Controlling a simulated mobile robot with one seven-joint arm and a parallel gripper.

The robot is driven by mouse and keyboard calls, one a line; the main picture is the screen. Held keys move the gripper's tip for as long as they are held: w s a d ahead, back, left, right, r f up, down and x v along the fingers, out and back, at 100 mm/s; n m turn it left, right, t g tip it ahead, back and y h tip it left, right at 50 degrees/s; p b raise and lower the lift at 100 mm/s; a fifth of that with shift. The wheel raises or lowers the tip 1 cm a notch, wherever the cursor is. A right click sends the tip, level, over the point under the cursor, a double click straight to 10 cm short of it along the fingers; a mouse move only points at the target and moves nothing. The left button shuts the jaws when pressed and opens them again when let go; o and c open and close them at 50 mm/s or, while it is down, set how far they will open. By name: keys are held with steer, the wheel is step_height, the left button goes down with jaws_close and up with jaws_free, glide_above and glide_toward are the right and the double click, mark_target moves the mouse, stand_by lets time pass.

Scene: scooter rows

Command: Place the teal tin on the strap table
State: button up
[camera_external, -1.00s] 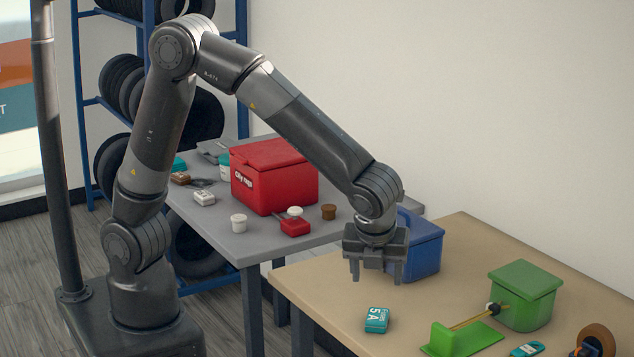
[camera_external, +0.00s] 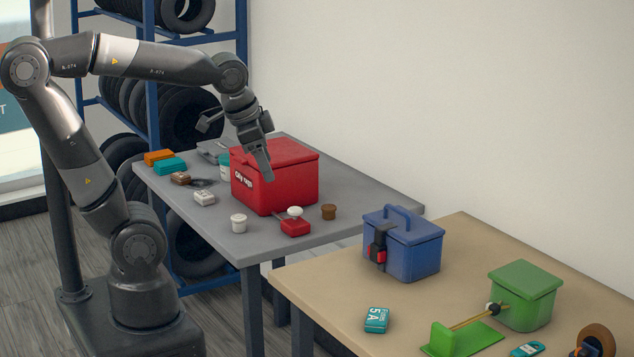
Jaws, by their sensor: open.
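A small teal tin marked "5A" (camera_external: 376,320) lies on the beige table (camera_external: 330,300), near its front left edge. A second teal block-shaped item (camera_external: 171,166) lies on the grey table (camera_external: 350,211), at its far left end. I cannot tell which table is the strap table; a dark strap with a red buckle (camera_external: 378,247) is on the blue box on the beige table. My gripper (camera_external: 231,142) is open and empty, its fingers spread in the air over the grey table, by the red box's lid. It is well away from the "5A" tin.
A red box (camera_external: 275,182) stands on the grey table amid small tubs and packs, with an orange item (camera_external: 158,157) behind. The beige table carries a blue box (camera_external: 412,250), a green box (camera_external: 525,298) and a tape roll (camera_external: 597,340). A tyre rack (camera_external: 155,110) stands behind.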

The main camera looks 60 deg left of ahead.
steer(key=s+a+n, duration=0.2)
steer(key=s+a+n+t, duration=0.1)
steer(key=s+a+n, duration=0.1)
steer(key=n, duration=0.1)
steer(key=shift+s+r, duration=0.1)
